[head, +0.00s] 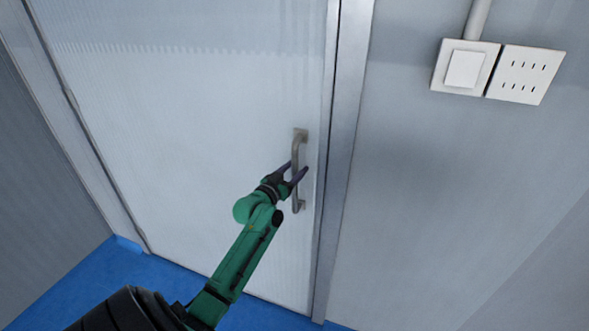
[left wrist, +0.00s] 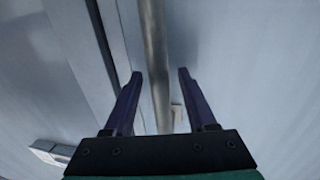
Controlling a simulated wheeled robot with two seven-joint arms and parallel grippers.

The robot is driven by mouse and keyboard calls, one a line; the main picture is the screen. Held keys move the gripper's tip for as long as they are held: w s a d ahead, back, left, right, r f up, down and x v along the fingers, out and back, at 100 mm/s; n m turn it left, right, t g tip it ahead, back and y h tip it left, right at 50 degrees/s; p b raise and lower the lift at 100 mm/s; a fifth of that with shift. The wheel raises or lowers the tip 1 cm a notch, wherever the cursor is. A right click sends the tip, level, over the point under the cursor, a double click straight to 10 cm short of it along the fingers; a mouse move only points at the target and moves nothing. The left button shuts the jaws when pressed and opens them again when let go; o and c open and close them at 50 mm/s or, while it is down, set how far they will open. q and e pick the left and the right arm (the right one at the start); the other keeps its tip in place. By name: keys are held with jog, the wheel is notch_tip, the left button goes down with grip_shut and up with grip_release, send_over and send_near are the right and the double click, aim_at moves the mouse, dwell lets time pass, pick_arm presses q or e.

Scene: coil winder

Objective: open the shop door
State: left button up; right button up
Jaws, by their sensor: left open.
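The shop door (head: 190,120) is a pale ribbed panel in a grey metal frame, and it looks shut. Its metal pull handle (head: 296,150) stands upright near the door's right edge. My left gripper (head: 298,171) is at the lower half of the handle, with its purple fingers open. In the left wrist view the handle bar (left wrist: 155,60) runs between the two open fingers (left wrist: 160,78). The fingers show gaps to the bar, and I cannot tell whether either touches it. My right gripper is not in view.
A white switch plate (head: 464,68) and a socket plate (head: 525,75) are on the grey wall right of the door frame (head: 343,150). The floor (head: 75,285) is blue and clear at lower left. A grey wall (head: 40,190) stands at the left.

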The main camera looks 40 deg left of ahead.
pick_arm(q)
grip_shut()
dwell(1.3)
